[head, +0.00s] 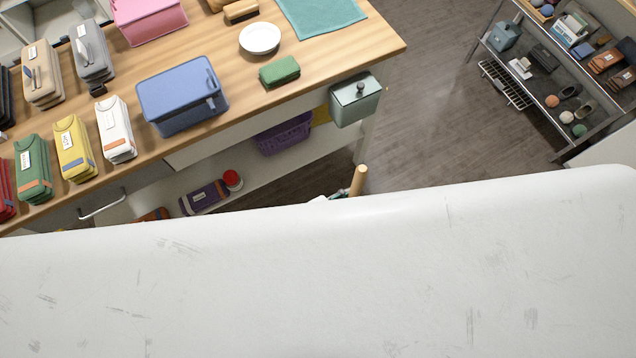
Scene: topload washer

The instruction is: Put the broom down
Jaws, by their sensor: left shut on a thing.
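The top end of a light wooden stick, which looks like the broom's handle (358,181), rises just behind a scuffed white surface near the picture's middle. A small part of my left gripper (341,196) shows right beside the stick, at the white edge. It is shut on the broom's handle. The rest of the broom, its head and most of the gripper are hidden behind the white surface. The handle looks nearly upright, slightly tilted. My right gripper is not in view.
A scuffed white surface (330,280) fills the lower half. A wooden counter (215,55) at the upper left holds folded clothes, bins and a plate. A grey-green bin (356,101) hangs at its end. Dark floor (430,110) is clear towards a metal shelf (545,75).

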